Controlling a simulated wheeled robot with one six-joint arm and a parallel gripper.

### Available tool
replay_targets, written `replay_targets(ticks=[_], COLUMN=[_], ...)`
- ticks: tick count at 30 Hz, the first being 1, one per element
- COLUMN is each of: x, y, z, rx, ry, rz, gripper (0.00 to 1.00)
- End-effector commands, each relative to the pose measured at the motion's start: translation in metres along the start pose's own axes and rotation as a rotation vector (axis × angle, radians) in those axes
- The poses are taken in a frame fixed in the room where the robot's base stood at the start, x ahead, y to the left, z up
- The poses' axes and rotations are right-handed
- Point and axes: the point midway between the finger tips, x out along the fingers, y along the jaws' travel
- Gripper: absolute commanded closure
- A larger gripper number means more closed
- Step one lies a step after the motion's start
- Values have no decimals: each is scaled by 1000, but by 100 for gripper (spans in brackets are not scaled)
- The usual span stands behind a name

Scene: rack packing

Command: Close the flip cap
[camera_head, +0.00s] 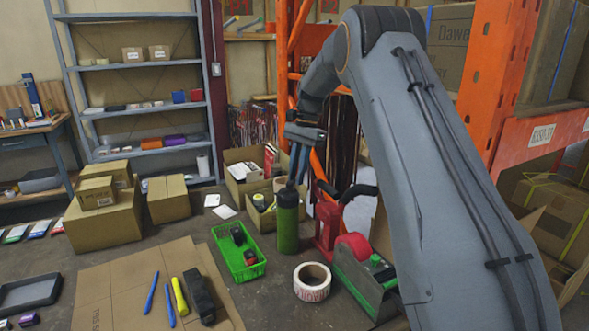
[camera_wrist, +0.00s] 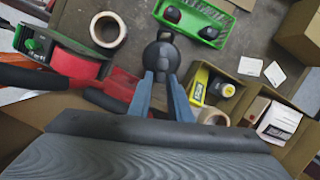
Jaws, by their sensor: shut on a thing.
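A green bottle (camera_head: 287,232) stands upright on the table, with a dark flip cap (camera_head: 287,198) on top. In the wrist view the cap (camera_wrist: 161,55) is seen from above as a dark round shape with a small loop at its far edge. My gripper (camera_head: 293,181) reaches down to the cap from above. Its two blue fingers (camera_wrist: 161,78) are shut on the near part of the cap. The fingers hide that part, and I cannot tell whether the lid lies fully flat. The green body is hidden in the wrist view.
A green basket (camera_head: 226,262) with dark items stands left of the bottle. A tape roll (camera_head: 312,282) and a red-green tape dispenser (camera_head: 362,272) stand in front and to the right. An open cardboard box (camera_head: 262,222) with small goods is just behind. Bare table shows between them.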

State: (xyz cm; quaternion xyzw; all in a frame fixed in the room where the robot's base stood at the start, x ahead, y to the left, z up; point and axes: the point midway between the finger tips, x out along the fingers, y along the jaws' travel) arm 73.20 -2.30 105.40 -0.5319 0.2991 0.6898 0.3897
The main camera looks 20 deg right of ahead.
Motion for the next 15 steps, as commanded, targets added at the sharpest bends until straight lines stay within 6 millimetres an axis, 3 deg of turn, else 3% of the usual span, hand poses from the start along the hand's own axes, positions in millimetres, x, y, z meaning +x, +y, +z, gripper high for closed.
replay_targets(ticks=[15], x=[8], y=[0], z=[-8], rx=[1], ry=[-141], rz=[2], gripper=[100])
